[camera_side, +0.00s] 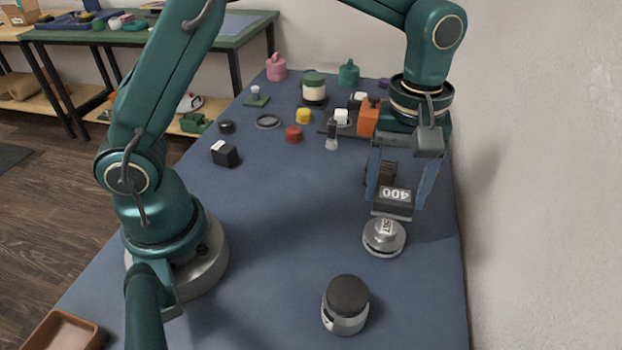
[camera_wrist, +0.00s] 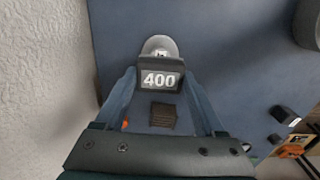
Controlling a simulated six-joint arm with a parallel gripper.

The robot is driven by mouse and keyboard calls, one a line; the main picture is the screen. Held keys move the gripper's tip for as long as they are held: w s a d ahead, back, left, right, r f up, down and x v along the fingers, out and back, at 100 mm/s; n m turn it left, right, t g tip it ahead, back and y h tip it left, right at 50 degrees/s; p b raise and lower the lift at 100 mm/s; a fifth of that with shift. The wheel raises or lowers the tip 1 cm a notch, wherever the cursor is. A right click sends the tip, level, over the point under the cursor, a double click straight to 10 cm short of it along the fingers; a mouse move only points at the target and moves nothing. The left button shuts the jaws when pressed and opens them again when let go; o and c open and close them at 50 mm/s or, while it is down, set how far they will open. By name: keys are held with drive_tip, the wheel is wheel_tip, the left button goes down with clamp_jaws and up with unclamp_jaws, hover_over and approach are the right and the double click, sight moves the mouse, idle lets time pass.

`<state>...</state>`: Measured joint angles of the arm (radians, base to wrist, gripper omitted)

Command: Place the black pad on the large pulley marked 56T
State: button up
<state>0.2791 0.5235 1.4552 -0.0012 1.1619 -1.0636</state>
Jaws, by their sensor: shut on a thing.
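My gripper (camera_side: 396,205) is shut on the black pad (camera_side: 391,210), which has 400 in white on its face. The pad sits between the two blue fingers, also in the wrist view (camera_wrist: 160,90). In the side view, a silver round pulley (camera_side: 384,243) stands on the blue table just below and in front of the pad, apparently with a gap between them. A small label on its top is too small to read surely. In the wrist view the pulley (camera_wrist: 159,43) shows beyond the pad, which hides part of it.
A silver jar-like thing with a dark round top (camera_side: 347,296) stands at the front. A brown ridged block (camera_wrist: 162,116) shows between the fingers. A black block (camera_side: 225,154) and several small coloured parts lie farther back. The wall is close on the right; the table's middle is clear.

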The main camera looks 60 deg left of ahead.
sight(395, 194)
drive_tip(key=shift+f, duration=2)
drive_tip(key=shift+f, duration=0.1)
drive_tip(key=o, duration=1.3)
